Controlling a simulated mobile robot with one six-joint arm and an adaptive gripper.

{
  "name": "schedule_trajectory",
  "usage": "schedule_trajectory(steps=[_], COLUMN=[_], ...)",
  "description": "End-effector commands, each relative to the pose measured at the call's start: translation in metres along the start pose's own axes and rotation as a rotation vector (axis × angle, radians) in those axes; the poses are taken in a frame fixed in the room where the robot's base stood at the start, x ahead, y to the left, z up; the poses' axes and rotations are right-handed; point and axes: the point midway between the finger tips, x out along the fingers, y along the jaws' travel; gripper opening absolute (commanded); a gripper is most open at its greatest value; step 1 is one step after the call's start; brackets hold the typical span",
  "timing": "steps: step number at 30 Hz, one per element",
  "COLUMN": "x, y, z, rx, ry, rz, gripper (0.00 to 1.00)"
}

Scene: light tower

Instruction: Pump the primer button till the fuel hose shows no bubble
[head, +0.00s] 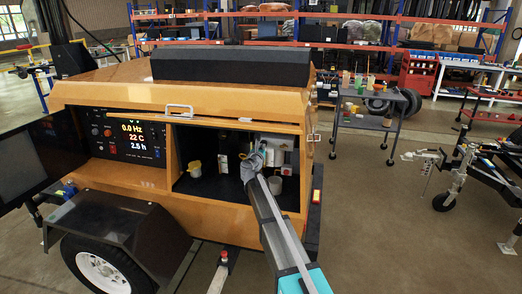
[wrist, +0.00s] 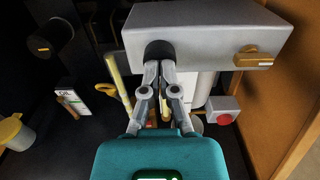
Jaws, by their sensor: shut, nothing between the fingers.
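My gripper (wrist: 160,52) is shut and empty. Its fingertips are at a round black button (wrist: 152,47), likely the primer button, on the front of a grey block (wrist: 205,25). The fingertips partly hide the button. I cannot tell whether they touch it or how far it is pressed. A pale yellow tube (wrist: 113,72), likely the fuel hose, hangs left of the fingers; I cannot make out any bubble in it. In the head view my gripper (head: 258,157) reaches into the open compartment of the orange trailer (head: 225,217).
A brass lever (wrist: 257,58) sits on the block's right side. A grey box with a red button (wrist: 225,119) is below it. A yellow-capped container (wrist: 14,130) and a dipstick label (wrist: 70,101) are left. The compartment's orange wall (wrist: 285,85) closes the right side.

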Motion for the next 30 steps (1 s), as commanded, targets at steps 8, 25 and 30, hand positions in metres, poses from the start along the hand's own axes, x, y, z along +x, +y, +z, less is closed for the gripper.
schedule_trajectory(steps=[8,25,30], x=[0.001,0.019,0.016], y=[0.0,0.0,0.0], z=[0.0,0.0,0.0], rx=[0.0,0.0,0.0], ry=[0.0,0.0,0.0], rz=[0.0,0.0,0.0], gripper=[0.0,0.0,0.0])
